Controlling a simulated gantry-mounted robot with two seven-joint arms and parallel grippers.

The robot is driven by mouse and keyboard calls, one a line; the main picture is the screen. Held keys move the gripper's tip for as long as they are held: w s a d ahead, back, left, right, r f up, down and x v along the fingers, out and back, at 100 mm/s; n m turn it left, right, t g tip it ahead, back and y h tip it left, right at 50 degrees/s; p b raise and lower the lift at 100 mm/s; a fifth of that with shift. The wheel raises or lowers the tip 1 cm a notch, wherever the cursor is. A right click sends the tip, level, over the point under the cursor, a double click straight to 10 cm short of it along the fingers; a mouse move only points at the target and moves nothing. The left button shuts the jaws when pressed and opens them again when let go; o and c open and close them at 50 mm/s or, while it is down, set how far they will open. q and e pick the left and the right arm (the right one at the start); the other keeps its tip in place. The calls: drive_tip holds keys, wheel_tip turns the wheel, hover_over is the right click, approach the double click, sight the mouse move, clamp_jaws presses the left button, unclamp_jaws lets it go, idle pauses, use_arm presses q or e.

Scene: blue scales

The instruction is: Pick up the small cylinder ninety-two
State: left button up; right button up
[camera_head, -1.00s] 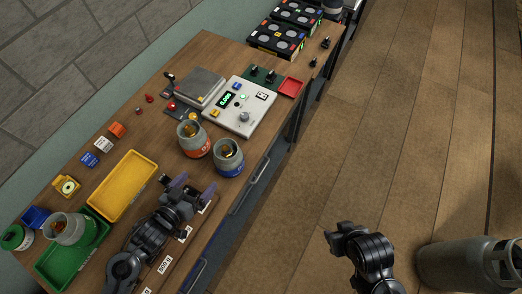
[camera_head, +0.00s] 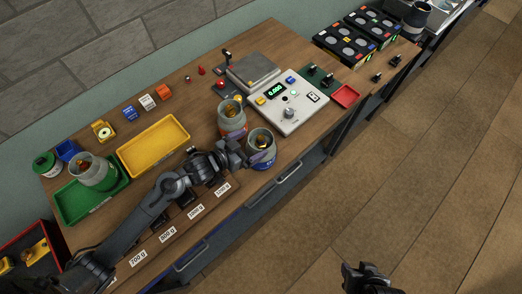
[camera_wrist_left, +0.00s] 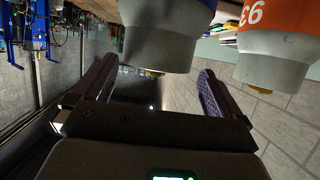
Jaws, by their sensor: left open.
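A small grey cylinder with a blue band (camera_head: 262,148) and brass top stands upright at the table's front edge; its number is not readable. It also shows in the left wrist view (camera_wrist_left: 158,45), upside down. Beside it stands a grey cylinder with an orange band (camera_head: 231,120), marked 93 in the wrist view (camera_wrist_left: 278,48). My left gripper (camera_head: 243,155) is open at the blue-banded cylinder's left side, with this cylinder ahead between its fingers in the wrist view (camera_wrist_left: 155,82). Contact cannot be told. My right gripper (camera_head: 362,277) is partly cut off at the bottom.
A scale panel (camera_head: 290,118) and weighing plate (camera_head: 252,70) lie behind the cylinders. A yellow tray (camera_head: 153,146) is to the left. A green tray (camera_head: 80,208) bears another grey cylinder (camera_head: 92,173). Labelled weight slots (camera_head: 195,213) line the front edge.

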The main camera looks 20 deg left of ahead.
sight(258, 140)
use_arm(q)
drive_tip(key=shift+p+x, duration=0.3)
drive_tip(key=shift+x, duration=2.25)
drive_tip(key=shift+d, duration=0.15)
drive_tip(key=c, duration=1.7)
drive_tip(key=shift+r, duration=0.2)
drive_tip(key=shift+r, duration=0.1)
